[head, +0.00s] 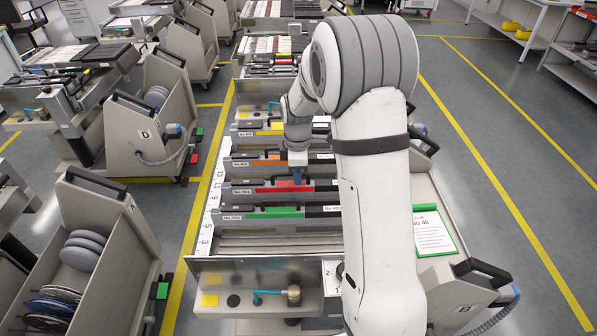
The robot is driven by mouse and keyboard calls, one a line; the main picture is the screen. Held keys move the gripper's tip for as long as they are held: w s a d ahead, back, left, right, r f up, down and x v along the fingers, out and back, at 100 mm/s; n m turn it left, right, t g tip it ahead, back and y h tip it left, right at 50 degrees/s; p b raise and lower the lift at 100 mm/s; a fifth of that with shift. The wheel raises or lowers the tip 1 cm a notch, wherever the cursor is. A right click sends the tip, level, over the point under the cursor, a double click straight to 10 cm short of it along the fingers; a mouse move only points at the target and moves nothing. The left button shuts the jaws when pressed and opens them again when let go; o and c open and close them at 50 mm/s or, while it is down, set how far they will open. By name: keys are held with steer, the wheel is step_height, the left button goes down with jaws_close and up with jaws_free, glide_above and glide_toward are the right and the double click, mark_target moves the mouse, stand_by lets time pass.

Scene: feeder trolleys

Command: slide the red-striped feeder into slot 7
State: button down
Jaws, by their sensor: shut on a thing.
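The red-striped feeder (271,189) is a long grey piece with a black handle and a red stripe. It lies across the trolley between the orange-striped feeder (250,162) and the green-striped feeder (262,214). My gripper (298,177) reaches down from above and is shut on the red-striped feeder near its middle. A white number strip (214,198) runs along the left ends of the feeders. Slot 7 cannot be read clearly, and I cannot tell whether the feeder is seated or raised. My arm hides the feeders' right ends.
Bare slot rails (270,241) lie in front of the green-striped feeder. A front tray (225,306) carries small parts. A green-edged clipboard (433,232) lies at right.

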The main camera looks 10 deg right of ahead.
mark_target(288, 184)
steer(key=shift+f+b, duration=0.95)
steer(key=shift+f, duration=0.55)
steer(key=shift+f+b, duration=0.45)
steer(key=shift+f, duration=0.25)
stand_by(0.5)
steer(key=shift+w+a, duration=0.15)
steer(key=shift+a, duration=0.55)
steer(key=shift+w+a, duration=0.15)
steer(key=shift+a, duration=0.5)
steer(key=c, duration=1.4)
jaws_free()
steer(key=shift+s+f, duration=0.1)
